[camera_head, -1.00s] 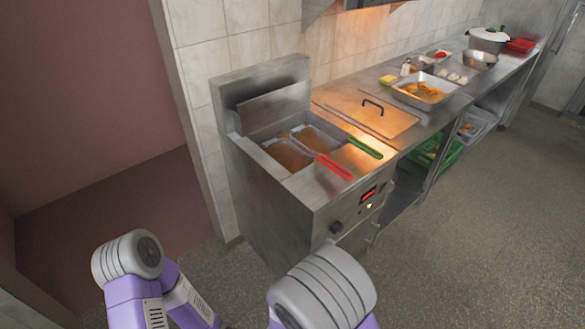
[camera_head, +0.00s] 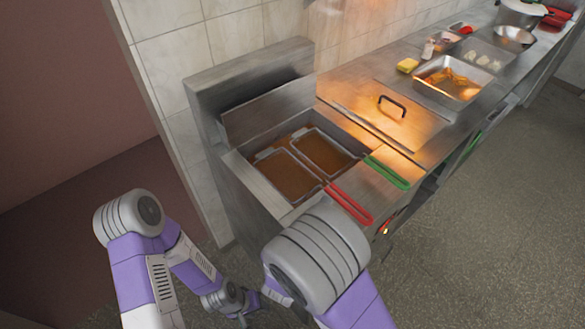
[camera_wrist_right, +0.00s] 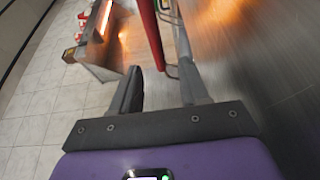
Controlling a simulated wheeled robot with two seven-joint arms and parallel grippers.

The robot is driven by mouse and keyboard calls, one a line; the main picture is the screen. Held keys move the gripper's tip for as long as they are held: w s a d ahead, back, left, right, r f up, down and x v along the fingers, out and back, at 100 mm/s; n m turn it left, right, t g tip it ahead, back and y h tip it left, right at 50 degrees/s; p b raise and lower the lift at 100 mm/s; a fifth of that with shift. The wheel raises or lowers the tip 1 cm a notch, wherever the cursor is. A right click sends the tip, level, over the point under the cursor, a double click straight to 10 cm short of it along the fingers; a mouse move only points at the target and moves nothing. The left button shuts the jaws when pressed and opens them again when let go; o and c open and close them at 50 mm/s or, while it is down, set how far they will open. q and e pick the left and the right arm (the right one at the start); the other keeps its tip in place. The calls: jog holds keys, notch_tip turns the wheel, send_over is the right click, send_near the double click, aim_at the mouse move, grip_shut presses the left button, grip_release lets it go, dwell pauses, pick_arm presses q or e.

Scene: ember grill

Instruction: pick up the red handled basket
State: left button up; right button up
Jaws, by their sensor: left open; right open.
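The red handled basket (camera_head: 293,175) is a wire basket sitting in the left well of the fryer. Its red handle (camera_head: 350,204) sticks out over the fryer's front edge. In the right wrist view the red handle (camera_wrist_right: 151,32) comes down from the top, its end showing between the fingertips. My right gripper (camera_wrist_right: 160,70) is open; I cannot tell any contact with the handle. In the head view it is hidden behind my right arm, just below the handle. My left gripper (camera_head: 250,301) hangs low at the fryer's left front, small and partly hidden, away from the basket.
A second basket with a green handle (camera_head: 387,172) sits in the right well, close beside the red one. The steel fryer (camera_head: 228,158) has a raised back panel. A counter to the right holds a lid with a black handle (camera_head: 392,106) and a food tray (camera_head: 428,92).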

aim_at(335, 188)
jog(key=shift+w+d, duration=0.1)
jog(key=shift+w, duration=0.3)
jog(key=shift+w+d, duration=0.2)
jog(key=shift+w, duration=0.1)
jog(key=shift+b+x, duration=0.4)
jog(key=shift+x, duration=0.35)
jog(key=b+x, duration=0.1)
jog(key=x, duration=0.2)
jog(key=shift+w+d, duration=0.25)
jog(key=shift+d, duration=0.05)
jog(key=shift+w+d, duration=0.25)
jog(key=shift+w, duration=0.15)
grip_shut()
jog(key=shift+r, duration=0.1)
